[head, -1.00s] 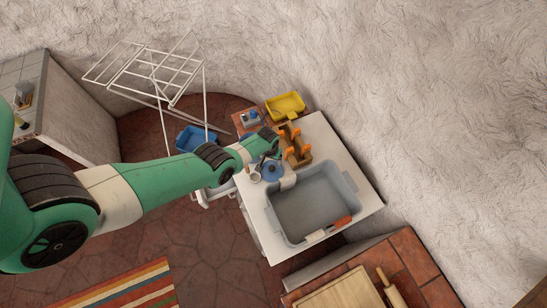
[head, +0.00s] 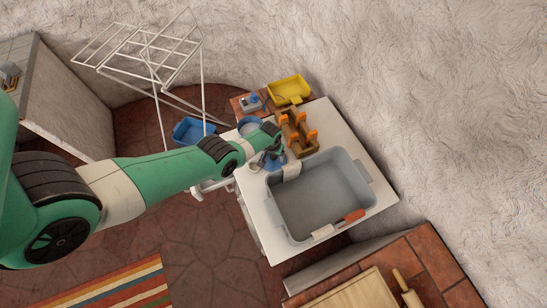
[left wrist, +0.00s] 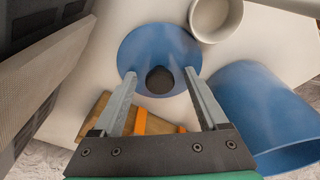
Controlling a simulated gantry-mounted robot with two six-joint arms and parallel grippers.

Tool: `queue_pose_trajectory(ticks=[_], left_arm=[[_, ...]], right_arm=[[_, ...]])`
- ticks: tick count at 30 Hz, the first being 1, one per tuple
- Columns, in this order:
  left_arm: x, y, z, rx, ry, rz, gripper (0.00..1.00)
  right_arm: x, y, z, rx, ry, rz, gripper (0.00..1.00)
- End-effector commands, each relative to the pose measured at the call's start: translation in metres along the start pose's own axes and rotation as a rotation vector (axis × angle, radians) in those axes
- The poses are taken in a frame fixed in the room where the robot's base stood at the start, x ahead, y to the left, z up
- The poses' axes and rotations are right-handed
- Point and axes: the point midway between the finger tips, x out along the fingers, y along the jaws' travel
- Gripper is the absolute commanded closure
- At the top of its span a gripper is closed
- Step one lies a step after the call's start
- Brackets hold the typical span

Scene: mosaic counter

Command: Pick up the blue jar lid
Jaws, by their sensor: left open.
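The blue jar lid (left wrist: 150,50) is a round disc with a dark knob (left wrist: 159,80) in the left wrist view. In the head view the lid (head: 276,166) shows beside the grey basin, partly covered by my gripper. My left gripper (left wrist: 161,76) is open, with one finger on each side of the knob. The fingertips overlap the lid in the picture; I cannot tell whether they touch it. A blue jar (left wrist: 255,110) lies or stands to the right in the left wrist view. My right gripper is not in view.
A pale cup (left wrist: 215,17) stands close to the lid. A wooden caddy with orange parts (head: 297,137) and the grey basin (head: 366,199) are near the gripper on the white counter (head: 260,222). A yellow tub (head: 290,90) stands behind.

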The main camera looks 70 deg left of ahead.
Motion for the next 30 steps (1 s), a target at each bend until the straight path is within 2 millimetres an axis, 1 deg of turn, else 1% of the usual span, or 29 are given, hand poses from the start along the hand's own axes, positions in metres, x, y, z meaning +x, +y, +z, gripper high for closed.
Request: queue_pose_trajectory(ticks=[1,6,7,19,20,30], left_arm=[[0.0043,-0.0001,0.0001,0.0,0.0,0.0,0.24],[0.0015,-0.0002,0.0,0.0,0.0,0.0,0.24],[0.0015,-0.0002,0.0,0.0,0.0,0.0,0.26],[0.0015,-0.0002,0.0,0.0,0.0,0.0,0.98],[0.0015,-0.0002,0.0,0.0,0.0,0.0,1.0],[-0.0008,-0.0001,-0.0006,0.0,0.0,0.0,1.0]], right_arm=[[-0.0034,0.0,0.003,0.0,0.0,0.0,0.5],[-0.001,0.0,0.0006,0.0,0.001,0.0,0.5],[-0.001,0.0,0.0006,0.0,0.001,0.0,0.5],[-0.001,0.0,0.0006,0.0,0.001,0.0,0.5],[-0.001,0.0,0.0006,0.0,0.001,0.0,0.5],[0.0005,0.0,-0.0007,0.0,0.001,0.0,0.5]])
